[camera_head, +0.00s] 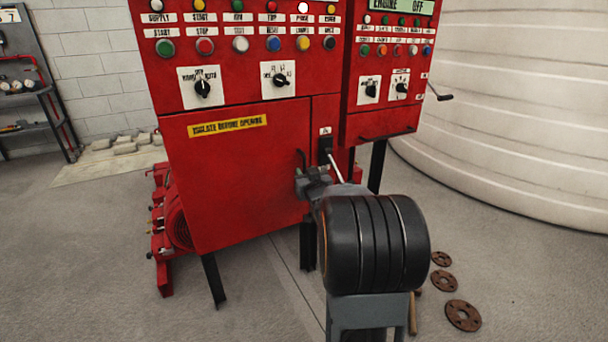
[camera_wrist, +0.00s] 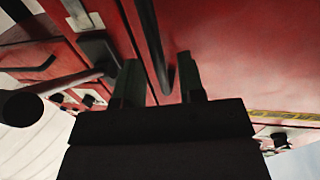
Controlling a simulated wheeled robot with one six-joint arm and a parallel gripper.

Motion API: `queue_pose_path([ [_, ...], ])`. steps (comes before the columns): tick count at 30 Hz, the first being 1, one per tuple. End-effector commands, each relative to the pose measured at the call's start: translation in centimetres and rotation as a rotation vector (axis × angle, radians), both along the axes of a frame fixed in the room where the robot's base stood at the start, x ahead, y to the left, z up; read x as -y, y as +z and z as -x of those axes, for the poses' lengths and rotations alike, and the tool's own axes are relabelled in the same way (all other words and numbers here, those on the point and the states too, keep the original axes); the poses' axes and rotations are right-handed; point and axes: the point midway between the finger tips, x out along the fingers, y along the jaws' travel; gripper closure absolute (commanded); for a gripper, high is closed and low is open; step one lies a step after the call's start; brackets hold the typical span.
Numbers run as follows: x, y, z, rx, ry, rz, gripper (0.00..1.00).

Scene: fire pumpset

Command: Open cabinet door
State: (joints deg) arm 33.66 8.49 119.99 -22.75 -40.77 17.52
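The red cabinet door (camera_head: 235,185) has a yellow label reading "ISOLATE BEFORE OPENING" and looks closed in its frame. Its dark handle (camera_head: 300,158) stands near the door's right edge. My gripper (camera_head: 311,178) is in front of the handle's lower part, which it partly hides. In the wrist view, my gripper (camera_wrist: 159,72) has its two fingers apart, with the dark handle bar (camera_wrist: 157,45) between them. A gap shows on both sides of the bar; contact cannot be seen. The red door surface (camera_wrist: 240,55) lies behind the fingers.
A switch lever (camera_head: 337,172) juts out just right of the handle; its round knob (camera_wrist: 18,108) is close beside my gripper. Control panels with knobs and buttons (camera_head: 240,45) are above. A pale tank (camera_head: 520,110) stands right. Rusty flanges (camera_head: 463,315) lie on the floor. Floor at front left is clear.

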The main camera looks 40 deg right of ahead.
Motion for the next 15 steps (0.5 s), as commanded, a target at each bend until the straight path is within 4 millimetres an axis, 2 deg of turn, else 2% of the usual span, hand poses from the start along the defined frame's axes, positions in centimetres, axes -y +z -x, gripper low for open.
queue_pose_path([
  [6,0.6,-0.1,-1.7,-0.001,0.0,-0.001,0.64],
  [15,0.7,0.0,-2.0,0.0,0.0,0.0,0.64],
])
